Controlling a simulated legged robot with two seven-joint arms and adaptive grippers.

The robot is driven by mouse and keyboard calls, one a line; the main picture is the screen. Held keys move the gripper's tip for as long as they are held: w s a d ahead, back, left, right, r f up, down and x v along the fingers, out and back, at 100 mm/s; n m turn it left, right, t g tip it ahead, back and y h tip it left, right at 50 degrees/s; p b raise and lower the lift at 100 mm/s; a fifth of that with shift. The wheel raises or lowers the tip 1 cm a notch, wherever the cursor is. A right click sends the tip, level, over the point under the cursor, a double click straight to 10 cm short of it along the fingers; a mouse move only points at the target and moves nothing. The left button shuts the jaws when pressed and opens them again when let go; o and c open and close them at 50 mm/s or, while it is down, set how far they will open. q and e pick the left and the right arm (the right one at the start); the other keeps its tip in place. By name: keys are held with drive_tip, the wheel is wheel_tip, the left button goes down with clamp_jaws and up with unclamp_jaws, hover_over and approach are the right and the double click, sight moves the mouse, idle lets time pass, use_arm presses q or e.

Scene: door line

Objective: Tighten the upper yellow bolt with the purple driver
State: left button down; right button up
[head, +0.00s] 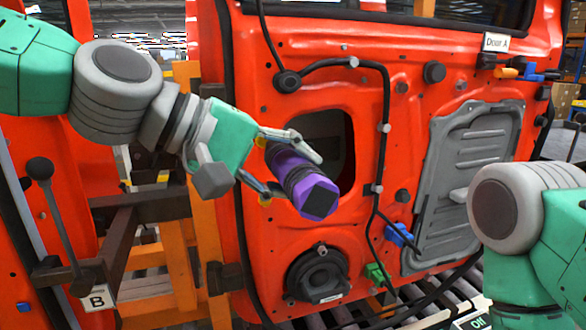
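The purple driver (292,172) is in my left gripper (284,168), clasped between its two fingers. Its dark square end points toward the camera and down to the right. The driver is in front of the opening in the orange-red door panel, and I cannot tell its gap to the panel. A small yellow-orange piece (507,72) shows at the door's upper right edge, beside a blue piece. It may be the upper yellow bolt, but it is too small to be sure. My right arm comes in at the lower right; its gripper is out of frame.
The door panel (440,60), labelled Door A, fills the middle. It carries black cable, a grey cover plate (465,165), a speaker (318,274), a blue clip (400,235) and a green clip (376,274). A frame with a B label (97,299) stands left. Rollers lie below.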

use_arm(q)
drive_tip(key=shift+d+r, duration=0.1)
drive_tip(key=shift+a, duration=0.3)
drive_tip(key=shift+s+a, duration=0.1)
drive_tip(key=shift+a, duration=0.1)
drive_tip(key=shift+s, duration=0.1)
drive_tip(key=shift+s+d, duration=0.7)
drive_tip(key=shift+s, duration=0.1)
drive_tip(key=shift+a, duration=0.3)
drive_tip(key=shift+d, duration=0.15)
drive_tip(key=shift+p, duration=0.4)
idle(0.6)
